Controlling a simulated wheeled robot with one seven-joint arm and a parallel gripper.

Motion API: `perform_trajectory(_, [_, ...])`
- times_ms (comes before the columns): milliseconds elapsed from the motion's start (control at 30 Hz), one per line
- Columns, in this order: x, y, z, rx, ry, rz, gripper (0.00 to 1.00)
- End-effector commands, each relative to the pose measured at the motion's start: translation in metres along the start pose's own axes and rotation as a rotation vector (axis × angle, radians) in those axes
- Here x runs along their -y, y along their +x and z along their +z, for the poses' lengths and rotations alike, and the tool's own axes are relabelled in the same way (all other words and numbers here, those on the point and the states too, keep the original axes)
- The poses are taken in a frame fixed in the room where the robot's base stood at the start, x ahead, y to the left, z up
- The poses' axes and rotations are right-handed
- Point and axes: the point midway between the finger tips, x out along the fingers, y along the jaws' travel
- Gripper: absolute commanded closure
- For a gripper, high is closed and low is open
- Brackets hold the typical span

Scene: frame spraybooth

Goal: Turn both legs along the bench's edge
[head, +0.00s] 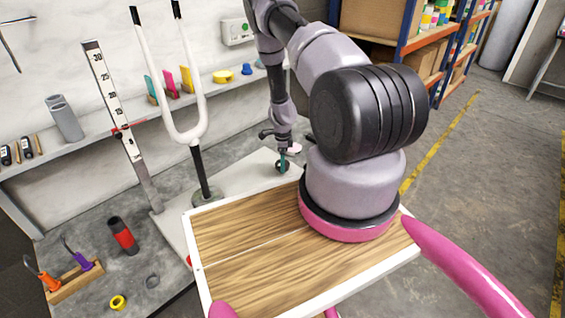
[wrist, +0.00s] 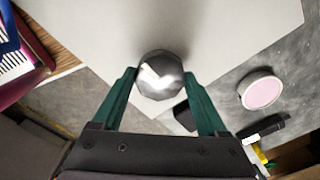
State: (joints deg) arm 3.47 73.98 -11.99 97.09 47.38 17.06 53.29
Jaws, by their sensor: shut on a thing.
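My gripper (head: 283,161) is beyond my arm, over the pale bench top (head: 240,172). In the wrist view my green-fingered gripper (wrist: 160,78) is shut on a shiny faceted metal knob (wrist: 158,72), one finger on each side. What lies beneath the knob is hidden.
A pink-topped round tub (wrist: 261,90) lies near the bench edge, right of my gripper. A tall ruler gauge (head: 115,110) stands left of the fork. A wall shelf (head: 95,140) holds small tools. Open floor lies right.

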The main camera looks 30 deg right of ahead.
Motion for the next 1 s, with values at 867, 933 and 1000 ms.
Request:
perform_trajectory(867, [0.001, -0.052, 0.001, 0.000, -0.002, -0.004, 0.00])
perform_trajectory(933, [0.001, -0.066, 0.001, 0.001, -0.003, -0.003, 0.00])
perform_trajectory(1000, [0.001, -0.079, 0.001, 0.000, -0.003, -0.003, 0.00])
